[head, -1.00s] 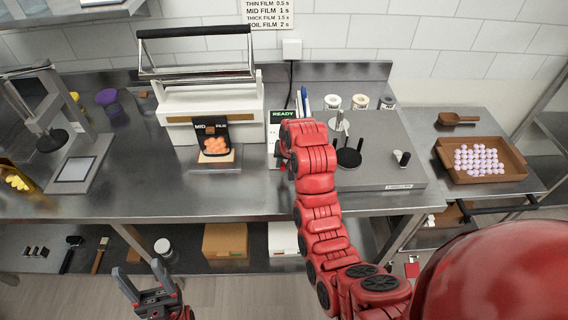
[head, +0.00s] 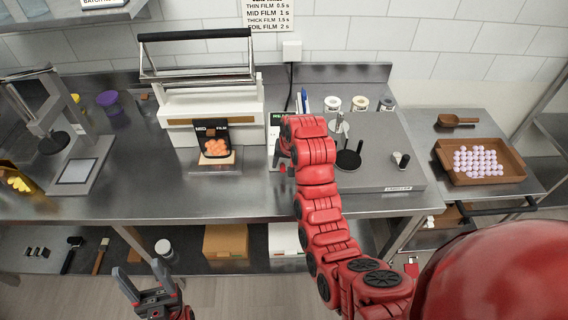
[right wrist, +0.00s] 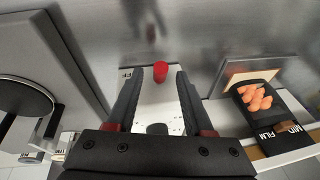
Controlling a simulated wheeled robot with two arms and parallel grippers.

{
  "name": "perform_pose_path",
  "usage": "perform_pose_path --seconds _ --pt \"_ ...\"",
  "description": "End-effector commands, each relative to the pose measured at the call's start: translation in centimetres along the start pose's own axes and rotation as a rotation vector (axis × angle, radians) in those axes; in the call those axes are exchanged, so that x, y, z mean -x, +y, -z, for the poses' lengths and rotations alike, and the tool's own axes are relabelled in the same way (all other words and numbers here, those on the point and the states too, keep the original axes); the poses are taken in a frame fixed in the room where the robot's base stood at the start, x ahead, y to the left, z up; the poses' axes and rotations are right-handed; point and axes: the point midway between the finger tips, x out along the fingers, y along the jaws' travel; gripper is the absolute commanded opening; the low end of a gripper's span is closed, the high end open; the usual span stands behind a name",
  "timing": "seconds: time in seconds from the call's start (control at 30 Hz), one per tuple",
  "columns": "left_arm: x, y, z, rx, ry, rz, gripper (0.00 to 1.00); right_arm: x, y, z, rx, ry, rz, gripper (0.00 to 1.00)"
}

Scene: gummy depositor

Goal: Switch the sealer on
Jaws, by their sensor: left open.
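The sealer (head: 205,112) is a white machine with a raised black-handled bar on the bench. A black pouch (head: 213,140) with orange gummies stands at its front, labelled MID FILM. A white control panel (head: 274,148) stands right of it, its green display partly covered by my right arm. In the right wrist view a red button (right wrist: 160,72) on the white panel shows between the fingertips of my right gripper (right wrist: 157,78). Those fingers are apart; I cannot tell if they touch the panel. My left gripper (head: 146,284) is open and empty, low in front of the bench.
A grey box with a black disc (head: 349,160) stands right of the panel. A press-like stand (head: 75,165) is at the left. A wooden tray (head: 480,160) of pale gummies sits on the right side table. The bench front between stand and sealer is clear.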

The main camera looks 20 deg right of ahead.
Motion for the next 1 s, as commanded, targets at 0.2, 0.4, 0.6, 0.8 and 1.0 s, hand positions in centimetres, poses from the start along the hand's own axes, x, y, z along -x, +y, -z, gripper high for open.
perform_pose_path --seconds 0.2,0.4,0.6,0.8,1.0 --pt "-0.5 0.0 0.1 0.000 0.000 0.000 0.63 0.4 0.0 0.0 0.000 -0.001 0.000 0.52" --pt "-3.5 -0.2 0.6 0.000 0.000 0.000 0.63 3.0 -0.1 0.2 -0.001 -0.001 0.001 0.52" --pt "-7.8 -0.4 1.3 0.000 0.000 0.000 0.63 6.6 -0.2 0.3 -0.002 0.000 0.002 0.52" --pt "-11.9 -0.6 2.0 0.000 0.000 0.000 0.63 10.1 -0.2 0.2 -0.002 -0.003 0.001 0.52" --pt "-12.3 -0.6 2.1 0.000 0.000 0.000 0.63 11.7 -0.2 0.1 -0.002 0.000 0.005 0.52"
